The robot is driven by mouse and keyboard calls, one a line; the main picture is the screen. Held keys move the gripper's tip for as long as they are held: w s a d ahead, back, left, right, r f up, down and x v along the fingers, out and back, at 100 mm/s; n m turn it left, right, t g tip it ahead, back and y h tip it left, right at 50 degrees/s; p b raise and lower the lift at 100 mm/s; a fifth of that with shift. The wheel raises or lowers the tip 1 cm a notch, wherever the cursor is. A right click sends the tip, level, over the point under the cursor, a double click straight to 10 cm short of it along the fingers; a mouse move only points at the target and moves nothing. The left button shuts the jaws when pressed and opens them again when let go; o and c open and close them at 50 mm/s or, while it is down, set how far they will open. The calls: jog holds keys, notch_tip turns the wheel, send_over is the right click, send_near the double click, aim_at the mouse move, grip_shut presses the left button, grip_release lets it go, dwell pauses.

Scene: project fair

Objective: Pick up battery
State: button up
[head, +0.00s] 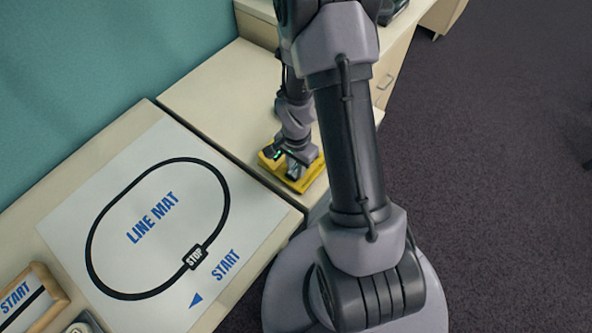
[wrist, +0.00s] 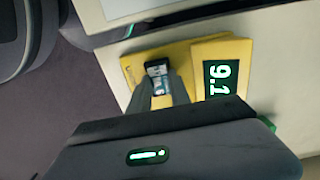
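The battery (wrist: 158,79) is a small block with a black end and a pale label, in the wrist view. It is at the yellow tester (wrist: 206,50), whose dark display reads 9.1. My gripper (wrist: 160,86) has one finger on each side of the battery, and I see no gap between them and it. I cannot tell whether the battery rests in the tester or is just clear of it. In the head view my gripper (head: 291,165) is down at the yellow tester (head: 313,181), and the battery is hidden there.
A white mat (head: 120,172) marked LINE MAT, with a black oval track, lies on the left table. A wooden-edged START board (head: 62,296) is at its lower left. The pale tabletop (head: 220,92) behind the tester is clear. Dark carpet (head: 500,160) is at the right.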

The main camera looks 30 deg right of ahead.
grip_shut()
